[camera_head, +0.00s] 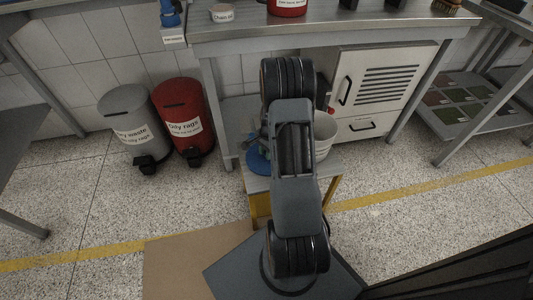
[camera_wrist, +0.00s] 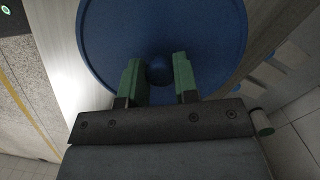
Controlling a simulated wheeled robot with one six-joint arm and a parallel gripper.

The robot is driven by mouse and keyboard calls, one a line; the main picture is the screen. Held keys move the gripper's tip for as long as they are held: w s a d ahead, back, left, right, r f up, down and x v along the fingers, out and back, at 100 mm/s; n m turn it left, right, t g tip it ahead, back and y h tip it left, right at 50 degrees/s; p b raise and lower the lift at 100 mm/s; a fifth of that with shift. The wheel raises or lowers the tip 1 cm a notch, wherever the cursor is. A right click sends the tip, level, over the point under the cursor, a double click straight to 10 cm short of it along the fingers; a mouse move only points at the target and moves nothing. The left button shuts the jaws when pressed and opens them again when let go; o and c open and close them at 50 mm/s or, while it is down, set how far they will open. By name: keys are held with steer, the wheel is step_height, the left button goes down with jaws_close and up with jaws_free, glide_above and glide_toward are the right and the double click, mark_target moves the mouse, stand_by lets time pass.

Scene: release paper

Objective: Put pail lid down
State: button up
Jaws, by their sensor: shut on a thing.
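The pail lid is a round blue disc with a raised rim and a round knob. It fills the upper middle of the wrist view (camera_wrist: 215,40), and part of it shows left of my arm in the head view (camera_head: 257,160). My gripper (camera_wrist: 159,72) has its green fingers shut on the lid's knob. The lid is close to a pale stool top (camera_head: 325,164); I cannot tell whether it touches it. A white pail (camera_head: 324,140) stands on the stool, mostly hidden behind my arm.
A grey oily waste bin (camera_head: 128,117) and a red oily rags bin (camera_head: 180,110) stand left of the stool. A metal workbench (camera_head: 330,25) spans the back, with a white cabinet (camera_head: 365,85) under it. The floor in front is mostly clear.

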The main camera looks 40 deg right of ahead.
steer(key=shift+f, duration=0.15)
steer(key=o, duration=0.9)
step_height(320, 180, up, 12)
steer(key=d+p, duration=0.1)
steer(key=p, duration=0.4)
steer(key=s+a+r+n+t+h, duration=0.1)
steer(key=s+a+r+n, duration=0.2)
steer(key=a+r+n, duration=0.7)
steer(key=s+a+r+n, duration=0.2)
steer(key=s+a, duration=0.1)
steer(key=a, duration=0.1)
steer(key=s+a+r+n+t, duration=0.1)
steer(key=s+a+r+n, duration=0.1)
steer(key=s+a, duration=0.1)
steer(key=s+a+r+n+t, duration=0.1)
steer(key=s+a+r+n, duration=0.1)
steer(key=s+a, duration=0.1)
steer(key=shift+a+r+n, duration=0.3)
steer(key=shift+a, duration=0.5)
